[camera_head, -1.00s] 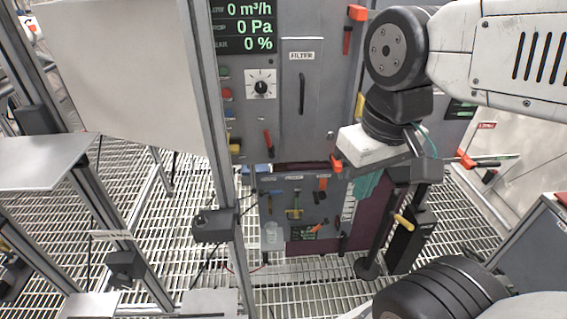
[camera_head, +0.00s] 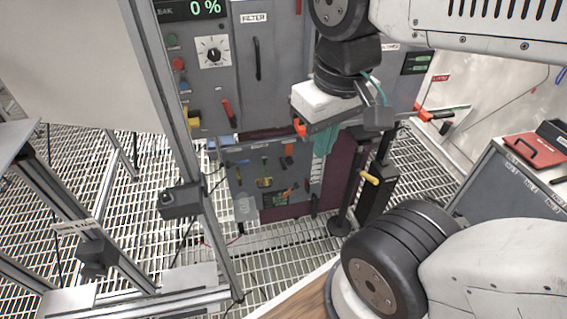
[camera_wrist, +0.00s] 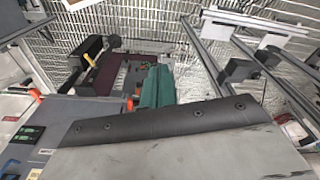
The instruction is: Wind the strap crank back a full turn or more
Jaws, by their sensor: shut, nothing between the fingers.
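A yellow handle (camera_head: 370,180) on a black upright post (camera_head: 376,200) stands right of centre in the head view; it may be the strap crank, but I cannot tell for certain. The yellow handle also shows at the left of the wrist view (camera_wrist: 36,95). My gripper (camera_head: 335,115) is above and left of this handle in the head view, apart from it. The gripper holds nothing, and its fingertips are mostly hidden. A teal hanging piece (camera_wrist: 157,86) shows beyond it in the wrist view; I see no clear strap.
A grey control cabinet (camera_head: 280,80) with a dial and coloured buttons stands behind. A tool panel (camera_head: 250,185) is below it. Aluminium frame posts (camera_head: 165,120) rise at the left. A red case (camera_head: 535,150) lies on a grey cabinet at right. Open grating lies between.

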